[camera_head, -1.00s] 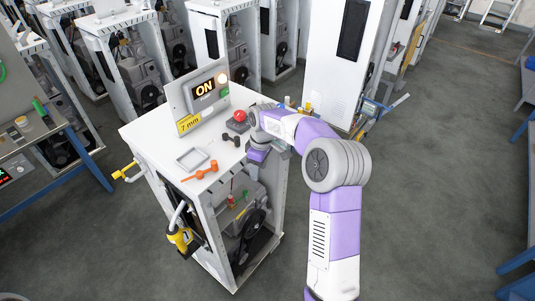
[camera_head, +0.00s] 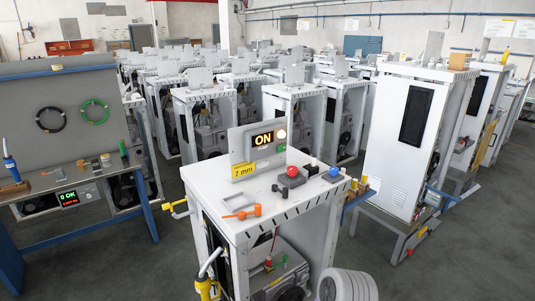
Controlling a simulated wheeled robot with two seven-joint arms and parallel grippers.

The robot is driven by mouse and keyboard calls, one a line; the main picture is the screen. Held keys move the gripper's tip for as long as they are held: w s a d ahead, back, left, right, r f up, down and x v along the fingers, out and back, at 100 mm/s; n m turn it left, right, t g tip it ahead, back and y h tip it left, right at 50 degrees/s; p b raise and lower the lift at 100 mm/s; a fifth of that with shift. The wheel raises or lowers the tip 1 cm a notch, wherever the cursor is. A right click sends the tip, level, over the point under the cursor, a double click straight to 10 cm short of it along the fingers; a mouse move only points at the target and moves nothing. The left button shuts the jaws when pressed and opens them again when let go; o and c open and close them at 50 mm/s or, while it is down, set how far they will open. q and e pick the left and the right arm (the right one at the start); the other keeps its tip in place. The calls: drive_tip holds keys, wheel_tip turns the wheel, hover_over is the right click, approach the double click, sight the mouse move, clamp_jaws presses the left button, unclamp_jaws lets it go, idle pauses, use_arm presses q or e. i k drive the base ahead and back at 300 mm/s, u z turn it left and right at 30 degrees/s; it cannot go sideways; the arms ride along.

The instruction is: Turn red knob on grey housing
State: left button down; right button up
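A round red knob (camera_head: 292,171) sits on a small grey housing (camera_head: 292,181) on top of the nearest white dispenser frame (camera_head: 215,188). Lower down, inside the open front of that frame, a small red part (camera_head: 268,262) shows on a larger grey machine housing (camera_head: 277,279). I cannot tell finer detail of either. Only a rounded grey joint of my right arm shows at the bottom edge, in front of the frame. Both grippers are out of view, so neither is seen at a knob.
An ON display panel (camera_head: 262,147) with a yellow 7 mm label stands at the top's back. An orange tool (camera_head: 241,212), a grey tray (camera_head: 239,202) and small black parts lie on the top. A workbench (camera_head: 90,176) is at left; a tall white cabinet (camera_head: 405,150) is at right.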

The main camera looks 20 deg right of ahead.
sight(292, 171)
drive_tip(key=u, duration=0.85)
drive_tip(key=k, duration=0.15)
drive_tip(key=z, duration=1.65)
drive_tip(key=i, duration=1.15)
drive_tip(key=u, duration=0.35)
